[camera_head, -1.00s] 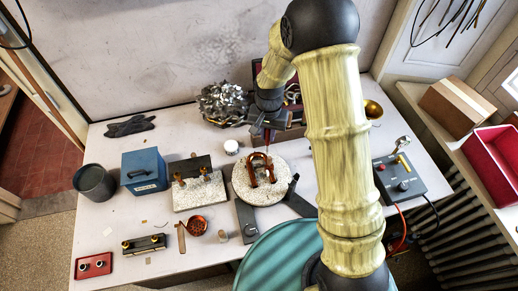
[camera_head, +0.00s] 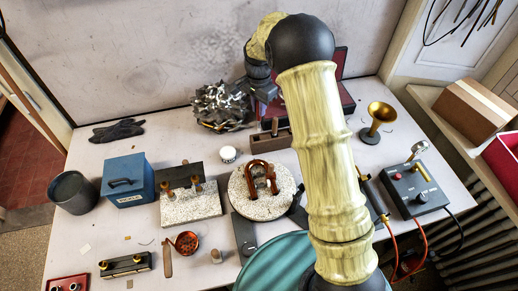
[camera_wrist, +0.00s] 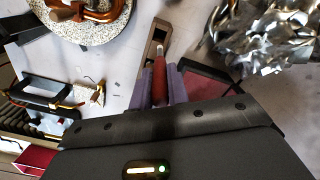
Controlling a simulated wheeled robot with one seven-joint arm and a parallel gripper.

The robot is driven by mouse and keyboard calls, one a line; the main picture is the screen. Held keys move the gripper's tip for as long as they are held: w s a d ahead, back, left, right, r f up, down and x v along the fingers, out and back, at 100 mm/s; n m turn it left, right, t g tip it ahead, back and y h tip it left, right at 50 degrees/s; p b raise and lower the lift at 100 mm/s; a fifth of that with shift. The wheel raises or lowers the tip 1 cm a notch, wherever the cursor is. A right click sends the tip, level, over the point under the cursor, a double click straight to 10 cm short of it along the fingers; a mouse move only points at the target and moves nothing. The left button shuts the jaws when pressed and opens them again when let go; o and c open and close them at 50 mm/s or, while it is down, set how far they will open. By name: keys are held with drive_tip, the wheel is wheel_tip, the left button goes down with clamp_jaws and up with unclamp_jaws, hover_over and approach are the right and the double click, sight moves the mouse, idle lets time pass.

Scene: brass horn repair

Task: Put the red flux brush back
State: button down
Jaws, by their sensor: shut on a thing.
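My gripper (camera_wrist: 160,75) is shut on the red flux brush (camera_wrist: 159,82) in the wrist view. The brush's red handle lies between the two purple fingers, and its pale tip points away from the palm. A wooden holder (camera_wrist: 153,37) with a dark slot lies beyond the tip. It also shows in the head view (camera_head: 266,140), behind the round speckled plate. In the head view my gripper (camera_head: 268,103) is just above and behind this holder. I cannot tell whether the brush touches it.
A round speckled plate (camera_head: 240,204) carries a copper U-shaped tube (camera_head: 260,172). A crumpled metallic heap (camera_head: 222,106) stands left of the holder, and a dark red open case (camera_head: 345,92) is behind it. A brass horn bell (camera_head: 380,115) stands to the right.

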drive_tip(key=shift+s, duration=0.2)
drive_tip(key=shift+s+a+f, duration=0.15)
drive_tip(key=shift+a+f, duration=0.1)
drive_tip(key=shift+f, duration=0.05)
wheel_tip(320, 180, down, 6)
drive_tip(key=p, duration=0.1)
drive_tip(key=shift+s+a+p, duration=0.15)
drive_tip(key=shift+s+p, duration=0.1)
drive_tip(key=shift+p, duration=0.1)
drive_tip(key=f, duration=0.1)
drive_tip(key=f+p, duration=0.1)
drive_tip(key=f, duration=0.1)
drive_tip(key=shift+w+f, duration=0.25)
drive_tip(key=shift+w, duration=0.05)
drive_tip(key=shift+f, duration=0.1)
